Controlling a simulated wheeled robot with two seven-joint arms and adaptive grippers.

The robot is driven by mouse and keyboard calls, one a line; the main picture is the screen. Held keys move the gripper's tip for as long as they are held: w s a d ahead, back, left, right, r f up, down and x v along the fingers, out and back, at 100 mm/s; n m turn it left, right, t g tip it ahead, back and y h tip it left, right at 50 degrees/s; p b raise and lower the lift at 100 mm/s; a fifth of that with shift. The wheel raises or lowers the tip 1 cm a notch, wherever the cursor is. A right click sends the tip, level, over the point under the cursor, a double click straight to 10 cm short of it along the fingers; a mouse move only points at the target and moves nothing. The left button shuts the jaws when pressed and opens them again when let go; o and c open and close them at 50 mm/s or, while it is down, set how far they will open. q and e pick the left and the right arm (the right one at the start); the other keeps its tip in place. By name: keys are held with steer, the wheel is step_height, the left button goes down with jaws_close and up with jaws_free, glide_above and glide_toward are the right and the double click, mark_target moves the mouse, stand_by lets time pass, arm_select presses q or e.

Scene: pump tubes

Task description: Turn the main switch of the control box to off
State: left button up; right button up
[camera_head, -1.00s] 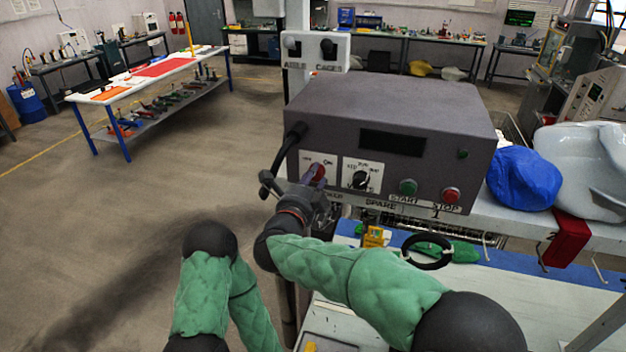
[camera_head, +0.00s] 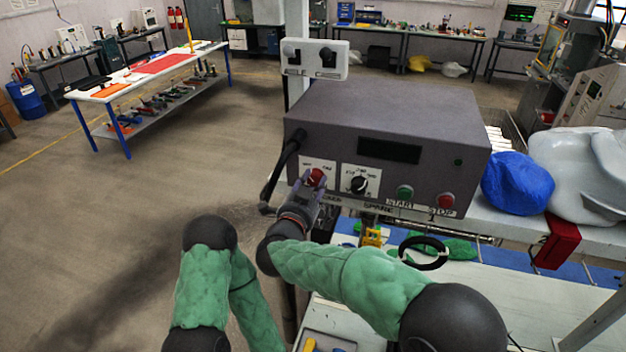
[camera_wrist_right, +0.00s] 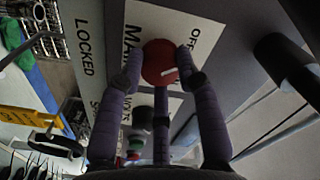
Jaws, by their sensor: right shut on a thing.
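The grey control box (camera_head: 390,130) stands on the bench at the middle right. Its main switch is a red knob (camera_head: 316,177) on a white plate at the left of the front panel. In the right wrist view the red knob (camera_wrist_right: 159,63) has a white mark, and an "OFF" label is partly visible beside it. My right gripper (camera_head: 308,186) is at the knob; in the wrist view its purple fingers (camera_wrist_right: 160,72) are closed on the knob from both sides. My left arm shows at the lower left, but its gripper cannot be made out.
A black selector (camera_head: 359,184), a green START button (camera_head: 404,192) and a red STOP button (camera_head: 445,201) sit right of the switch. A thick black cable (camera_head: 284,165) hangs at the box's left side.

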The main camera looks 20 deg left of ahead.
steer(key=shift+f+n+p, duration=0.1)
steer(key=shift+n+p, duration=0.3)
steer(key=shift+n, duration=0.6)
steer(key=shift+f, duration=0.2)
steer(key=o, duration=1)
steer(key=shift+o, duration=0.7)
steer(key=shift+a, duration=0.2)
steer(key=shift+r, duration=0.1)
steer(key=shift+s+d, duration=0.1)
steer(key=shift+s, duration=0.4)
steer(key=s, duration=0.6)
steer(key=shift+s+a, duration=0.2)
